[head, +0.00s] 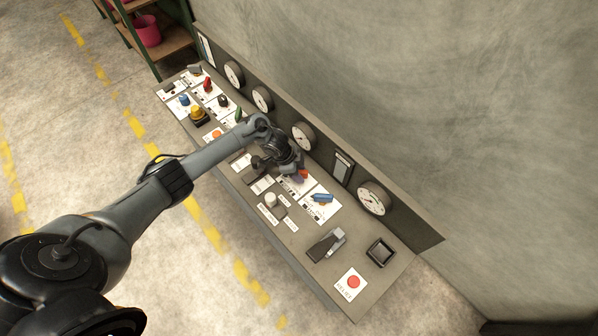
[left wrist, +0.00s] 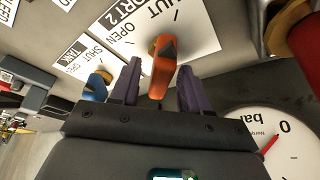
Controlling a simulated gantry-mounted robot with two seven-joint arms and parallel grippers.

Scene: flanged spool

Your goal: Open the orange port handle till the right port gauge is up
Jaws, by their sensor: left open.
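The orange port handle (left wrist: 162,66) stands on a white plate (left wrist: 190,32) marked PORT 2, SHUT and OPEN in the left wrist view. My left gripper (left wrist: 157,75) is open, with one purple-grey finger on each side of the handle. I cannot tell whether either finger touches it. In the head view my left gripper (head: 290,175) is low over the panel and largely hides the handle. A round gauge (left wrist: 285,145) marked bar, with a red needle near 0, is at the lower right of the wrist view. My right gripper is not in view.
A blue handle (left wrist: 96,86) on the TANK plate stands beside my gripper; it also shows in the head view (head: 322,197). A red handle (left wrist: 305,45) is on the other side. The long console (head: 385,275) carries several other controls and gauges, including a red button (head: 353,282).

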